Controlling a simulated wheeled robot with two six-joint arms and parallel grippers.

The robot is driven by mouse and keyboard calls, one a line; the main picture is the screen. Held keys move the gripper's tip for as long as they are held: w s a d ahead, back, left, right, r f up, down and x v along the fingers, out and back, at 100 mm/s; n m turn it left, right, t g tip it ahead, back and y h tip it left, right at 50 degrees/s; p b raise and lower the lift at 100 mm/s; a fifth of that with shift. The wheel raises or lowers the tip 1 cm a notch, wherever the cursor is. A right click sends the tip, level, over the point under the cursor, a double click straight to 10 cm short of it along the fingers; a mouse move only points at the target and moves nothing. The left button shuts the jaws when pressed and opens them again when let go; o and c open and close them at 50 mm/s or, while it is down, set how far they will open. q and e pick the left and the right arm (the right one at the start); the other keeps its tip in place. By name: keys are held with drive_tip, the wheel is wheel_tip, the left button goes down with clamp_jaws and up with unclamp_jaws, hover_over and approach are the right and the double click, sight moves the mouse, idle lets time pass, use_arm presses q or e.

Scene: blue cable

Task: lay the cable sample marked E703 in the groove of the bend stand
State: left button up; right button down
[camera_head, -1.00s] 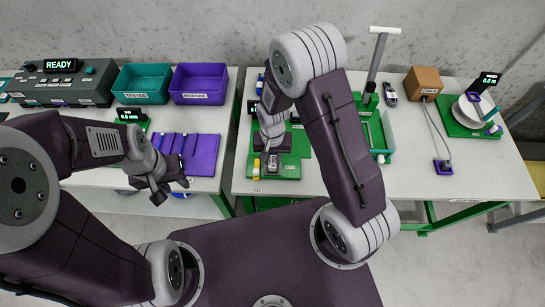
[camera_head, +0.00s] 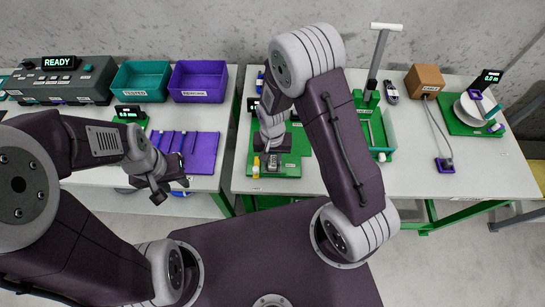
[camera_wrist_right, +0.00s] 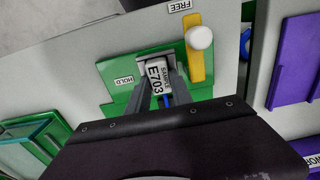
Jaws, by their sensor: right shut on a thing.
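The cable sample's white tag reading E703 (camera_wrist_right: 158,78) shows in the right wrist view, at a grey block on a green plate. A bit of blue cable (camera_wrist_right: 166,101) shows below it. My right gripper (camera_wrist_right: 163,88) is shut on the sample; in the head view (camera_head: 272,162) it is low over the green fixture (camera_head: 285,171) on the right table. My left gripper (camera_head: 171,190) hangs at the front edge of the left table, apparently open and empty. I cannot tell for sure which fixture is the bend stand; its groove is not clearly visible.
A yellow lever (camera_wrist_right: 196,55) with a white knob stands beside the sample, near labels HOLD and FREE. A round white disc on a green base (camera_head: 478,108) and a brown box (camera_head: 424,80) stand right. Teal (camera_head: 142,82) and purple (camera_head: 199,82) bins stand left.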

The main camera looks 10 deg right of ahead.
drive_tip(key=c, duration=1.1)
unclamp_jaws()
drive_tip(key=shift+o, duration=0.2)
wheel_tip(320, 180, up, 8)
drive_tip(key=p, duration=0.7)
